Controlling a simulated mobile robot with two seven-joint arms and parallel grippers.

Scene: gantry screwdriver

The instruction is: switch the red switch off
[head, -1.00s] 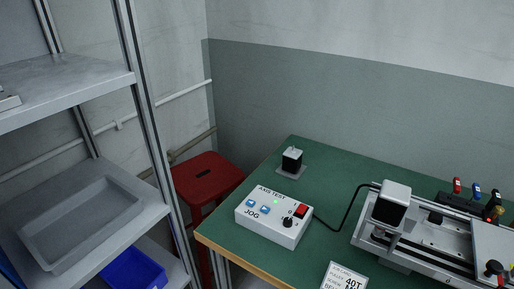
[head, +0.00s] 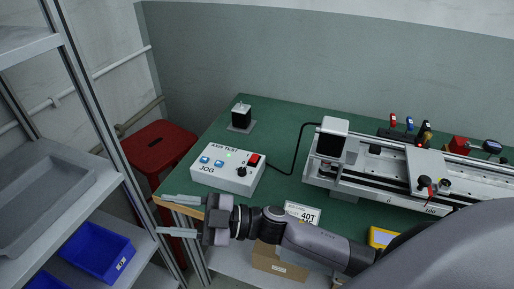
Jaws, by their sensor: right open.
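The red switch (head: 254,160) is on the top right of a white control box (head: 225,180) labelled AXIS TEST and JOG. The box also has two blue buttons, a black knob and a lit green light, and it stands on the green table near its front left corner. My right gripper (head: 180,215) is open and empty, in front of the table's front left edge, below and left of the box. Its two fingers point left, and it is apart from the switch. My left gripper is not in view.
A gantry rail machine (head: 343,176) stands right of the box, joined to it by a black cable (head: 297,150). A small motor (head: 241,115) stands behind the box. A 40T card (head: 302,212) lies at the front edge. A metal shelf (head: 118,178) and red stool (head: 158,146) are left.

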